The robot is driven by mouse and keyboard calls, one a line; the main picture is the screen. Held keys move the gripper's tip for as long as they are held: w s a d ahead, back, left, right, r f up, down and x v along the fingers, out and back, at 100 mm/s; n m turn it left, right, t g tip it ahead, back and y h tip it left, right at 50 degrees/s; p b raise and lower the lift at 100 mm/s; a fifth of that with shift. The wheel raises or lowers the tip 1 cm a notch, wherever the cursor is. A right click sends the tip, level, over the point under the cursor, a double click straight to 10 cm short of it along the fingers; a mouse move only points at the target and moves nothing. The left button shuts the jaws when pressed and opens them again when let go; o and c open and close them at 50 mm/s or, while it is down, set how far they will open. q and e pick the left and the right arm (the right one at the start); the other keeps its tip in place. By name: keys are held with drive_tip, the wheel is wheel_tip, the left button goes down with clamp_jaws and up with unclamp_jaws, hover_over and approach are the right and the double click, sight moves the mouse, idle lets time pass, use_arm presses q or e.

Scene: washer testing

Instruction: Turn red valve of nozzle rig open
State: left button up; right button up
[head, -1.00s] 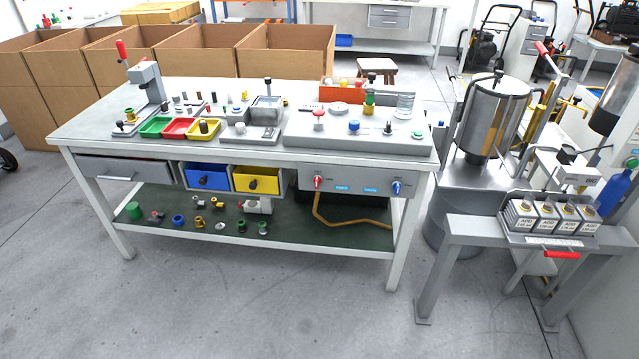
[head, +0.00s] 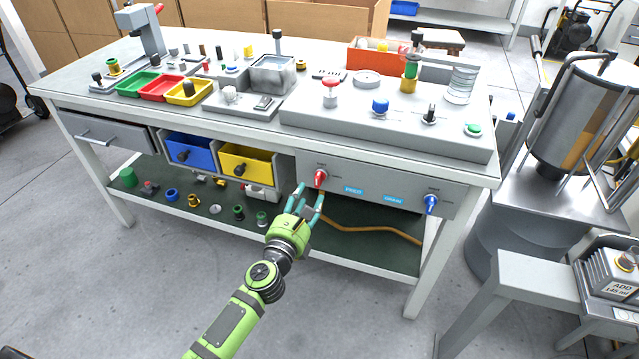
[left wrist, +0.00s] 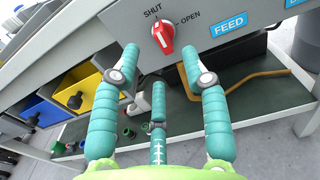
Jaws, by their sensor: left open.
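The red valve (head: 320,178) is a knob on the grey front panel (head: 375,188) under the rig's top. In the left wrist view the red valve (left wrist: 163,34) has a white pointer mark aimed up and left, toward the printed word SHUT; OPEN is printed to its right. A blue FEED label (left wrist: 229,29) is beside it. My left gripper (head: 307,194) is open, just below and in front of the red valve. In the left wrist view its teal fingers (left wrist: 158,68) are spread below and either side of the knob, apparently not touching it. My right gripper is not in view.
A blue valve (head: 431,204) is on the same panel, farther right. Open blue (head: 190,153) and yellow (head: 247,163) drawers stick out to the left. An orange hose (head: 370,231) lies on the lower shelf. The floor before the bench is clear.

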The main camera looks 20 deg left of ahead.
sight(315, 183)
use_arm(q)
drive_tip(key=shift+w+d+b, duration=0.1)
drive_tip(key=shift+w+b, duration=0.4)
drive_tip(key=shift+w, duration=2.2)
clamp_jaws()
